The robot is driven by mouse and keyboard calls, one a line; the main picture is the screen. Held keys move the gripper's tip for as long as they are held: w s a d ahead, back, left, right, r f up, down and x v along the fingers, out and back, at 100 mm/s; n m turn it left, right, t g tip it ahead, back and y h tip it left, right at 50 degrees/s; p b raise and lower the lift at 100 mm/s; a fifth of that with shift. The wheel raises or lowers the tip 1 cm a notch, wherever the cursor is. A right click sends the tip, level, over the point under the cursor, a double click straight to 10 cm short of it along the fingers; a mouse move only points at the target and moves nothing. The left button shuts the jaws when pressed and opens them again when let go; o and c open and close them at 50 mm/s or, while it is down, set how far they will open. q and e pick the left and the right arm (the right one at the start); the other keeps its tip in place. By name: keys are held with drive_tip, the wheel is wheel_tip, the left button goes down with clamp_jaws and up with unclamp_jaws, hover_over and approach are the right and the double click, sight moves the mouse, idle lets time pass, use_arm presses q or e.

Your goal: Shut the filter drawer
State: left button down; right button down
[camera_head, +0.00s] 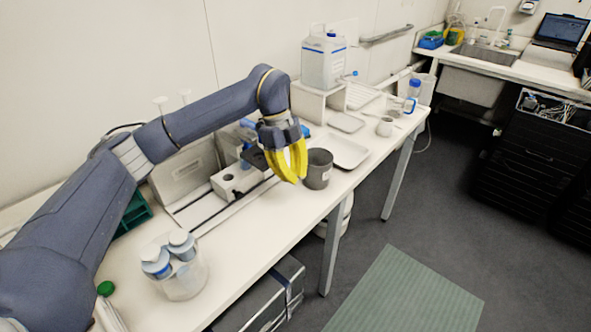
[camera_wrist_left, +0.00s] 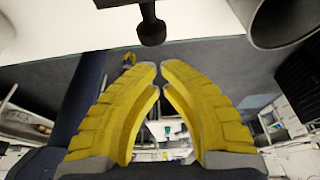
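My left gripper (camera_head: 289,160) hangs over the bench beside the white instrument block (camera_head: 232,184), which has holes in its top and sits by a rail. A dark plate-like part (camera_head: 256,158) shows just left of the gripper, partly hidden by it. I cannot tell for sure which part is the filter drawer. In the left wrist view, the yellow fingertips (camera_wrist_left: 159,70) nearly meet with nothing between them. A dark round-ended knob (camera_wrist_left: 152,28) lies just beyond the tips, apart from them.
A grey metal cup (camera_head: 318,169) stands close to the right of the gripper; its dark mouth shows in the left wrist view (camera_wrist_left: 280,22). A shallow white tray (camera_head: 349,153) lies beyond. A clear beaker of capped bottles (camera_head: 183,283) stands at the near left. The bench's front edge is close.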

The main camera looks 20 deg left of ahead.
sight(266, 161)
use_arm(q)
drive_tip(key=shift+w+a, duration=0.25)
drive_tip(key=shift+a, duration=0.25)
drive_tip(key=shift+w+a, duration=0.25)
drive_tip(key=shift+a, duration=0.2)
drive_tip(key=shift+a+r, duration=0.1)
drive_tip(key=shift+a, duration=0.05)
drive_tip(key=w+a, duration=0.1)
drive_tip(key=a, duration=0.1)
drive_tip(key=w+a, duration=0.1)
drive_tip(key=a, duration=0.1)
drive_tip(key=w+a, duration=0.1)
drive_tip(key=a, duration=0.2)
drive_tip(key=shift+w, duration=0.4)
